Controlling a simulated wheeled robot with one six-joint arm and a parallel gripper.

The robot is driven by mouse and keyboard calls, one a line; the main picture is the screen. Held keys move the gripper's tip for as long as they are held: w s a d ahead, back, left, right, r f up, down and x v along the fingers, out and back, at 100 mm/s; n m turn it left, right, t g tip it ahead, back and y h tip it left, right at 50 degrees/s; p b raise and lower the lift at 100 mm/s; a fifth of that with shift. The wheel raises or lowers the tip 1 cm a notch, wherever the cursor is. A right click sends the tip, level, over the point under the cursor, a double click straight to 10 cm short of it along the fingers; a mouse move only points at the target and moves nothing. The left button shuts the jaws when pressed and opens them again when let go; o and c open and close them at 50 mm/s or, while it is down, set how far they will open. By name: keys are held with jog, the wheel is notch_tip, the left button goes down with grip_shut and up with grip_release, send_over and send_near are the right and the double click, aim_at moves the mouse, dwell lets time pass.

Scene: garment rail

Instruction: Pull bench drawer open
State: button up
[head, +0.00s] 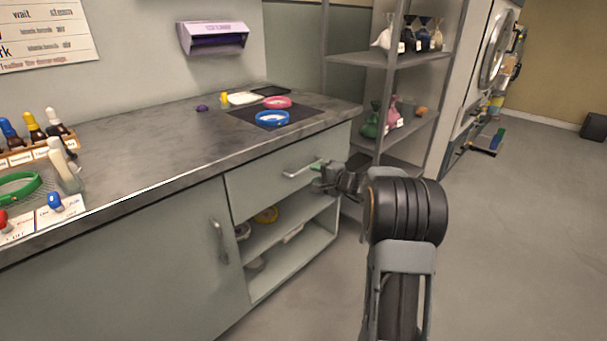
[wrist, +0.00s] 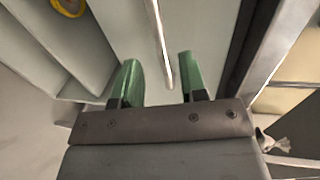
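The bench drawer (head: 255,182) is a grey-green front just under the worktop, and it looks flush with the bench. Its metal bar handle (head: 297,171) is on the front. In the wrist view the handle (wrist: 158,40) is a pale bar whose near end lies between my two green fingertips. My gripper (head: 319,179) is at the right end of the handle, and the head view shows it side-on. In the wrist view my gripper (wrist: 157,75) is open, with a gap on both sides of the bar. I cannot tell how deep the bar sits between the fingers.
Open shelves (head: 290,230) are below the drawer, and a cupboard door with an upright handle (head: 218,240) is to the left.

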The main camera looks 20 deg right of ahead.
aim_at(305, 171)
jog(key=x, duration=0.6)
jog(key=shift+w+a+b, duration=0.1)
jog(key=shift+w+b, duration=0.2)
jog(key=shift+b, duration=0.05)
jog(key=shift+c, duration=0.4)
grip_shut()
